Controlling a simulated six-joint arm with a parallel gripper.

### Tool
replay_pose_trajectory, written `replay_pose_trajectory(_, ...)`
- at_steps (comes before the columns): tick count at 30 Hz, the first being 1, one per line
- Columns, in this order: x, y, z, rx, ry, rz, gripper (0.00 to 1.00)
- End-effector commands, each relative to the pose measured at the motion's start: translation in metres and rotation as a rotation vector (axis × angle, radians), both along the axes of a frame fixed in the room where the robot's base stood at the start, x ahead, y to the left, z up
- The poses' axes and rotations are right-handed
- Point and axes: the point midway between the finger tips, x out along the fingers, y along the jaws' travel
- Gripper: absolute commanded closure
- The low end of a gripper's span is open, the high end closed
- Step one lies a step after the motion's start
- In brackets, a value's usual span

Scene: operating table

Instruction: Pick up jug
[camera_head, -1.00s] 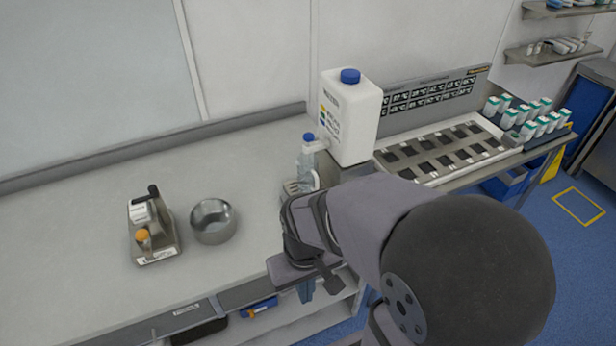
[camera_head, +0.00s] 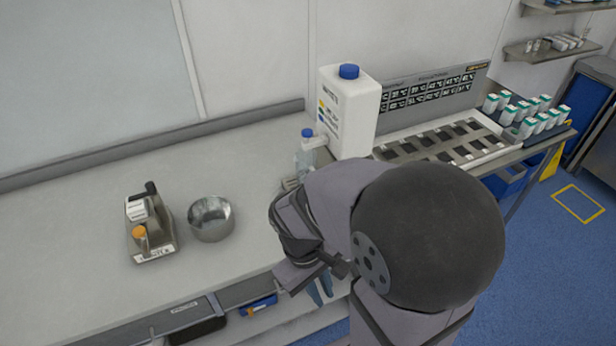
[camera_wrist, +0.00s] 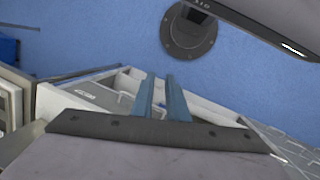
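A clear jug (camera_head: 305,163) stands on the bench below the tap of a white container. My arm hides its lower part in the head view. The jug does not show in the wrist view. My gripper (camera_head: 320,292) points downward at the bench's front edge, in front of and below the jug, apart from it. In the wrist view its two blue fingers (camera_wrist: 160,82) stand apart with nothing between them.
The white container (camera_head: 350,110) with a blue cap stands behind the jug. A steel bowl (camera_head: 211,219) and a small metal device (camera_head: 150,225) stand left on the bench. A slotted tray (camera_head: 405,150) lies right. The bench's left part is clear.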

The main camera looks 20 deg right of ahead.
Motion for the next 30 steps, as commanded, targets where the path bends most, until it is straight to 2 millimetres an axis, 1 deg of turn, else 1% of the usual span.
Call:
replay_pose_trajectory(1, -0.002, -0.012, -0.011, -0.055, 0.057, 0.083, 0.86)
replay_pose_trajectory(4, 0.001, -0.042, -0.019, -0.188, 0.173, 0.268, 0.86)
replay_pose_trajectory(6, 0.009, -0.065, -0.021, -0.295, 0.256, 0.407, 0.86)
replay_pose_trajectory(8, 0.02, -0.083, -0.02, -0.39, 0.324, 0.523, 0.86)
replay_pose_trajectory(9, 0.031, -0.093, -0.019, -0.456, 0.366, 0.6, 0.86)
replay_pose_trajectory(11, 0.049, -0.107, -0.017, -0.558, 0.427, 0.712, 0.86)
replay_pose_trajectory(12, 0.064, -0.114, -0.015, -0.628, 0.465, 0.785, 0.86)
replay_pose_trajectory(14, 0.088, -0.121, -0.011, -0.737, 0.516, 0.894, 0.86)
replay_pose_trajectory(15, 0.105, -0.124, -0.009, -0.809, 0.545, 0.961, 0.86)
replay_pose_trajectory(17, 0.132, -0.123, -0.006, -0.916, 0.583, 1.06, 0.86)
replay_pose_trajectory(18, 0.149, -0.12, -0.004, -0.986, 0.603, 1.118, 0.86)
replay_pose_trajectory(21, 0.187, -0.108, 0.0, -1.143, 0.638, 1.245, 0.86)
replay_pose_trajectory(22, 0.197, -0.103, 0.0, -1.187, 0.643, 1.276, 0.86)
replay_pose_trajectory(24, 0.217, -0.092, 0.002, -1.27, 0.651, 1.336, 0.86)
replay_pose_trajectory(27, 0.236, -0.078, 0.003, -1.358, 0.654, 1.395, 0.86)
replay_pose_trajectory(30, 0.246, -0.069, 0.004, -1.409, 0.654, 1.428, 0.86)
